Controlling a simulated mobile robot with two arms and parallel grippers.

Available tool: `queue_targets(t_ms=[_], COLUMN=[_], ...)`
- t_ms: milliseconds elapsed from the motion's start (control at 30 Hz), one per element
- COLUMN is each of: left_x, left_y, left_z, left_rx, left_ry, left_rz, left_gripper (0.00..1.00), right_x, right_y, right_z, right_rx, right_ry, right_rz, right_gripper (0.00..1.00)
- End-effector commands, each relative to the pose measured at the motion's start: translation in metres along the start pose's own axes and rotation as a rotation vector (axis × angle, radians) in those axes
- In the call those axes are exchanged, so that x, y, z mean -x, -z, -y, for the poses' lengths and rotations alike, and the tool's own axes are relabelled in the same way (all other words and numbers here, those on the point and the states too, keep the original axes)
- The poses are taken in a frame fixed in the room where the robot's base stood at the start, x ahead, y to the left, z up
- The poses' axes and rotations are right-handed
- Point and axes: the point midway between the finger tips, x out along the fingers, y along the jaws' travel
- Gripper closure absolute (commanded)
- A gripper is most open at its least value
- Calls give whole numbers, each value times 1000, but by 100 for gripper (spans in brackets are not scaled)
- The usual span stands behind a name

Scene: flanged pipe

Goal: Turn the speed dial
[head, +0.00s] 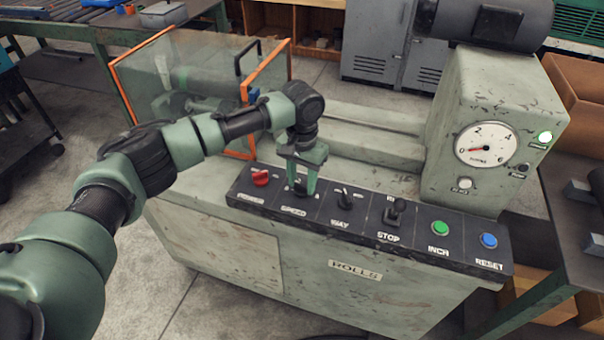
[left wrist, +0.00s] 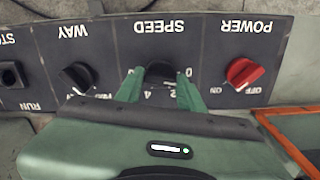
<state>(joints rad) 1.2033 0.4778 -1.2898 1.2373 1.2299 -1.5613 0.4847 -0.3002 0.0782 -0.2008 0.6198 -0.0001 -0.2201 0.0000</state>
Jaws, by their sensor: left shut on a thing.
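The speed dial (head: 300,188) is a dark round knob on the black control panel, above the label SPEED. It also shows in the left wrist view (left wrist: 160,72), where the labels are upside down and some scale digits show around it. My left gripper (head: 302,182) points down at the panel, with its green fingers on either side of the dial, shut on it. In the left wrist view the fingers (left wrist: 160,88) flank the knob and hide part of its scale. The dial's exact setting is hard to read. My right gripper is not in view.
The red power knob (head: 260,177) and black way knob (head: 344,198) flank the dial. The gauge (head: 486,145) needle is near 0. An orange-framed clear guard (head: 200,70) stands behind my arm.

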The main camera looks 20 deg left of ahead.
Motion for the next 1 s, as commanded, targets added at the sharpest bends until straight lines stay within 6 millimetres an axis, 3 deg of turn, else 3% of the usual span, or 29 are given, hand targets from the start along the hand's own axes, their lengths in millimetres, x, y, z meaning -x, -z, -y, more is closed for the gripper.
queue_targets(t_ms=[100,400,1000], left_x=[6,5,3], left_y=[-1,0,0], left_z=[-1,0,0], left_rx=[-100,-386,-955], left_ry=[-2,-2,-1], left_rz=[2,2,-1], left_gripper=[100,100,100], right_x=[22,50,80], right_y=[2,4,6], right_z=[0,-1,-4], right_rx=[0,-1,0], right_ry=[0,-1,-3], right_rz=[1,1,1], right_gripper=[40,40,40])
